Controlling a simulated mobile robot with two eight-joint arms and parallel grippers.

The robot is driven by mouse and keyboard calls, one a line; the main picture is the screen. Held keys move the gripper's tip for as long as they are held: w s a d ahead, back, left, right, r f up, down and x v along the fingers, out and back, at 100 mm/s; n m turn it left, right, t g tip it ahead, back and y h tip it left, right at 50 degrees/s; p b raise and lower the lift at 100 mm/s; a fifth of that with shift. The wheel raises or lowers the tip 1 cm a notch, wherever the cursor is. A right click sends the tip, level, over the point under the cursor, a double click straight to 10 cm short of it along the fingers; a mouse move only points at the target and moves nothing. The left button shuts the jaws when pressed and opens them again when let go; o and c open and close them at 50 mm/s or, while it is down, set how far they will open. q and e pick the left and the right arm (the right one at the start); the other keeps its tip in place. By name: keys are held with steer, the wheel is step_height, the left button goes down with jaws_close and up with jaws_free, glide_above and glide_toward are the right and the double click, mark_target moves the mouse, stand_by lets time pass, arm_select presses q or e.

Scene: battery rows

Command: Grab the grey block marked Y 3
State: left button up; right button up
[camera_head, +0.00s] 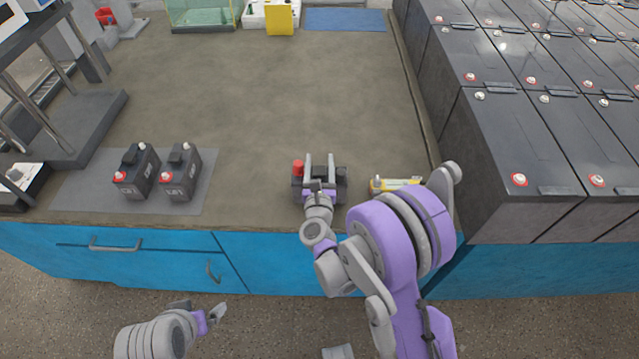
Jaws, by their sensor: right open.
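A dark grey block (299,184) with a red cap stands on the brown bench top near its front edge, partly hidden by my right gripper (320,161). The gripper is open, and its two fingers reach over this block; I cannot tell if they touch it. Two similar dark blocks stand side by side on a grey mat at the left, the outer one (133,176) and the inner one (179,176). Their marks are too small to read surely, and no Y 3 is legible. My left gripper (199,310) is low in front of the blue drawers, away from the blocks.
A yellow item (380,186) lies right of the block, partly behind my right arm. Large dark batteries (520,140) fill the right side. A glass tank (200,14), a yellow box (279,20) and a blue mat (345,19) are at the back. The bench middle is clear.

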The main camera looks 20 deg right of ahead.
jaws_close()
stand_by(0.3)
stand_by(1.1)
